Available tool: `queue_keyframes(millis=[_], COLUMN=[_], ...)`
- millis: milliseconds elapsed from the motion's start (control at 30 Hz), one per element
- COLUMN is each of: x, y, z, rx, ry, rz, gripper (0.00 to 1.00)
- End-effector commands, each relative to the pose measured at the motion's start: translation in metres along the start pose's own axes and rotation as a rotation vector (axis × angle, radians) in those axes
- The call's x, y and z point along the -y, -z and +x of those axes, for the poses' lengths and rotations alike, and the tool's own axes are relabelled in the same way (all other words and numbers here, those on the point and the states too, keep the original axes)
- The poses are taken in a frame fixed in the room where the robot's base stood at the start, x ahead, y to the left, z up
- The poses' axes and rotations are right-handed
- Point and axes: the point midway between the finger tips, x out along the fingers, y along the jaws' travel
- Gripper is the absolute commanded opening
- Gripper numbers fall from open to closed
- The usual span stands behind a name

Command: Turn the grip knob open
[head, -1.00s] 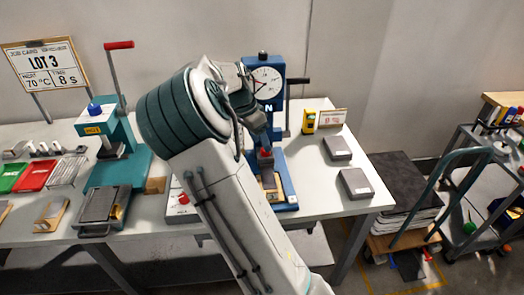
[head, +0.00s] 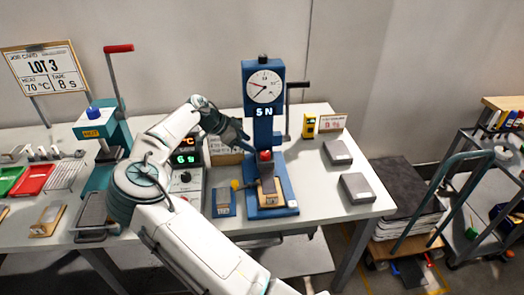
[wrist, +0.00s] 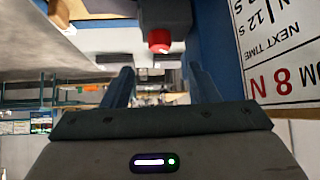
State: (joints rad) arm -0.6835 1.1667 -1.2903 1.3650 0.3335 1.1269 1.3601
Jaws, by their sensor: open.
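The blue test stand (head: 272,199) has a round dial (head: 264,86) and a lit "5 N" readout. A small red knob (head: 265,156), likely the grip knob, sits on the grey grip low on its column. In the wrist view the red knob (wrist: 159,41) is ahead of the fingers, near the middle. My gripper (head: 246,136) comes in from the left, just above and left of the knob in the head view. In the wrist view its two fingers (wrist: 162,82) are apart with nothing between them. The knob appears apart from the fingers.
A crank handle (head: 297,86) sticks out right of the column. Two grey blocks (head: 356,186) lie at right. A printed card (wrist: 283,55) is close on the right in the wrist view.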

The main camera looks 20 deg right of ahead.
Motion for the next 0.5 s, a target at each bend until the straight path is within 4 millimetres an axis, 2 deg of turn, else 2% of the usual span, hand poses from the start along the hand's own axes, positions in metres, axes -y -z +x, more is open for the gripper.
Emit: queue_keyframes(millis=[200,400,500], x=[-0.001,-0.001,0.0], y=[0.002,0.001,0.0], z=[0.045,0.071,0.076], rx=[-0.001,0.001,0.001], ry=[-0.004,-0.003,-0.001], rz=[0.0,-0.002,-0.002], gripper=[0.54,0.54,0.54])
